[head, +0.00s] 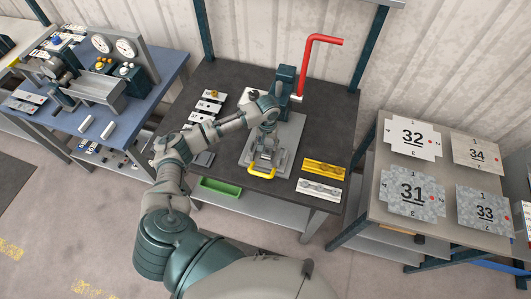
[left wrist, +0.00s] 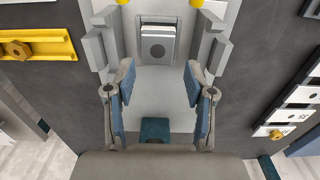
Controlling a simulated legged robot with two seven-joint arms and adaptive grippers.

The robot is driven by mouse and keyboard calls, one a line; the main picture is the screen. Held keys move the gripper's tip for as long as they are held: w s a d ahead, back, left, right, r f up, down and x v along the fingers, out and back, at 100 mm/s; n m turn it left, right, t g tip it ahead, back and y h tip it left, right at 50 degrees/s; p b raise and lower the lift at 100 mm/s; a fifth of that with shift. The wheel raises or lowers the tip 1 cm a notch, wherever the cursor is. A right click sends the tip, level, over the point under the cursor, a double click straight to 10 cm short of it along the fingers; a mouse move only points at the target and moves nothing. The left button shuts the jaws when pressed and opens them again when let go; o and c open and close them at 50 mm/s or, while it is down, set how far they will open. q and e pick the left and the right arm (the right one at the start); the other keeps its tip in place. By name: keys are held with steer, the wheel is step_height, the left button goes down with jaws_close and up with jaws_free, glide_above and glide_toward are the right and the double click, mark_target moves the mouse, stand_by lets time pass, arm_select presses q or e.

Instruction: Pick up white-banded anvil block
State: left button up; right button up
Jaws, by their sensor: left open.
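My left gripper (head: 264,155) is over the grey plate of the panel bender (head: 287,130) on the dark middle table. In the left wrist view its two blue-padded fingers (left wrist: 160,92) are spread wide with nothing between them. Beyond the fingertips a small grey block with a pale band (left wrist: 157,42) sits between grey uprights; I cannot tell if it is the white-banded anvil block. Several dark blocks with white faces (head: 206,106) lie in a row left of the bender; some show in the left wrist view (left wrist: 302,95). My right gripper is not in view.
A yellow tray (head: 323,169) and a white tray (head: 319,190) lie at the table's right front. A yellow handle (head: 262,172) is at the bender's front. A red bent lever (head: 309,62) rises behind. A green bin (head: 220,187) is below. Numbered panels (head: 413,137) lie on the right table.

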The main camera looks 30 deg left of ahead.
mark_target(268, 151)
arm_select(q)
steer(key=shift+d+f, duration=0.25)
steer(key=shift+f, duration=0.05)
steer(key=f, duration=0.2)
steer(key=s+f, duration=0.1)
steer(key=f, duration=0.1)
steer(key=shift+d+f+p, duration=0.1)
steer(key=shift+d+p, duration=0.25)
steer(key=shift+p, duration=0.05)
steer(key=shift+w+a+f, duration=0.25)
steer(key=shift+a+f, duration=0.1)
steer(key=shift+a, duration=0.3)
steer(key=c, duration=0.8)
jaws_close()
steer(key=shift+d+r, duration=0.15)
steer(key=shift+d, duration=0.3)
